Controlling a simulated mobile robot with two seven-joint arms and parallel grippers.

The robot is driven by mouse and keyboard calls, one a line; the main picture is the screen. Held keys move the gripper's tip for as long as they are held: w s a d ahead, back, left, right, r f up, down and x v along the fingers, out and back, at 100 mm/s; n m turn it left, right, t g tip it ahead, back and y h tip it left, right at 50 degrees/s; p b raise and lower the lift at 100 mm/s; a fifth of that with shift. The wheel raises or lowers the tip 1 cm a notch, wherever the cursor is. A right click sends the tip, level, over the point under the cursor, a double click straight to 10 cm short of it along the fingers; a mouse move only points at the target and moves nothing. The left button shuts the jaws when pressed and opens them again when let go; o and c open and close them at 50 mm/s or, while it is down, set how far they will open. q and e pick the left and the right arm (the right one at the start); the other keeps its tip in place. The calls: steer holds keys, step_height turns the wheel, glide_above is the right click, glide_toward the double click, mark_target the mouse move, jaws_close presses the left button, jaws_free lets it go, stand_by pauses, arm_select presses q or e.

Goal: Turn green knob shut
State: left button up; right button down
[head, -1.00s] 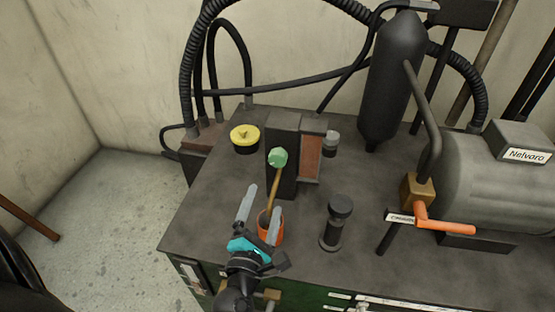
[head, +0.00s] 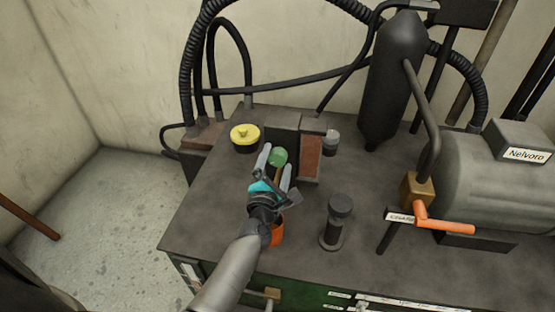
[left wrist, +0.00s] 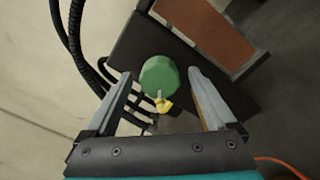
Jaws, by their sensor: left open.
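The green knob (head: 278,157) sits on the front of a dark upright block (head: 284,122) on the bench. It also shows in the left wrist view (left wrist: 159,77), round and faceted, between and slightly beyond the fingertips. My left gripper (head: 276,160) is open, with one finger on each side of the knob; gaps show on both sides in the left wrist view (left wrist: 162,78). I cannot tell whether either finger touches it. My right gripper is not in view.
An orange cup (head: 277,233) is partly hidden by my arm. A black cylinder (head: 337,222) and an orange-handled valve (head: 445,227) stand to the right. Bare bench top (head: 205,190) lies left.

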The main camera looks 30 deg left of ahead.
arm_select(q)
steer(key=shift+w+a, duration=0.2)
steer(key=shift+w, duration=0.3)
steer(key=shift+c, duration=0.2)
steer(key=c, duration=1.3)
